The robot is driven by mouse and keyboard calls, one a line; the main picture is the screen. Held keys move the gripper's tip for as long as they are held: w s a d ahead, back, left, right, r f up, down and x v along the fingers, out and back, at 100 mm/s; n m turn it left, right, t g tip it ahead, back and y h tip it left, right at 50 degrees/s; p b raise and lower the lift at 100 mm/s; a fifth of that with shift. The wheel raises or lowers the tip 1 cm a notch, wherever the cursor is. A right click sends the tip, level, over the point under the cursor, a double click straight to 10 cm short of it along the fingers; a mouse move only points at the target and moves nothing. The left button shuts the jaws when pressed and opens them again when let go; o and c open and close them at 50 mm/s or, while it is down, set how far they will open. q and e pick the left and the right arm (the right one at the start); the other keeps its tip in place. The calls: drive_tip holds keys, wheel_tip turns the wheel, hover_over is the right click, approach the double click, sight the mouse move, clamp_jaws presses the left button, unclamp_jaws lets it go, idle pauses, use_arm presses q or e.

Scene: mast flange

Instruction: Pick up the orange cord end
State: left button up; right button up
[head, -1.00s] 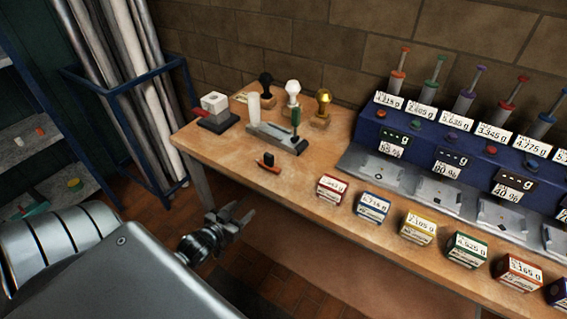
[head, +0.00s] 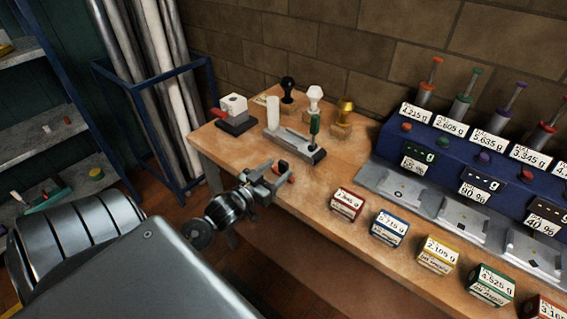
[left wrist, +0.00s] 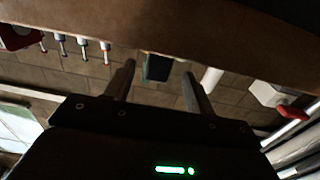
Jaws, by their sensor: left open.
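A small orange piece with a black block on top, which I take to be the orange cord end (head: 283,166), lies near the table's front left edge. My left gripper (head: 279,173) is open beside it, its fingertips reaching over the table edge and partly hiding the orange part. In the left wrist view, a dark block (left wrist: 157,68) shows between the two spread fingers, apart from them. I cannot tell whether either finger touches the piece. No cord is clearly seen. My right gripper is not in view.
Behind stand a grey tray (head: 277,143) with a white cylinder and green handle, a white block on a dark base (head: 235,118) and several stamps. Labelled boxes (head: 346,204) line the front edge. A blue dispenser (head: 466,148) stands right. A blue rack (head: 160,130) is left.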

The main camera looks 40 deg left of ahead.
sight(281, 167)
use_arm(q)
drive_tip(key=shift+w+d+p, duration=0.15)
drive_tip(key=shift+w+p, duration=0.5)
drive_tip(key=shift+w, duration=1.85)
drive_tip(key=shift+c, duration=0.4)
drive_tip(key=c, duration=1)
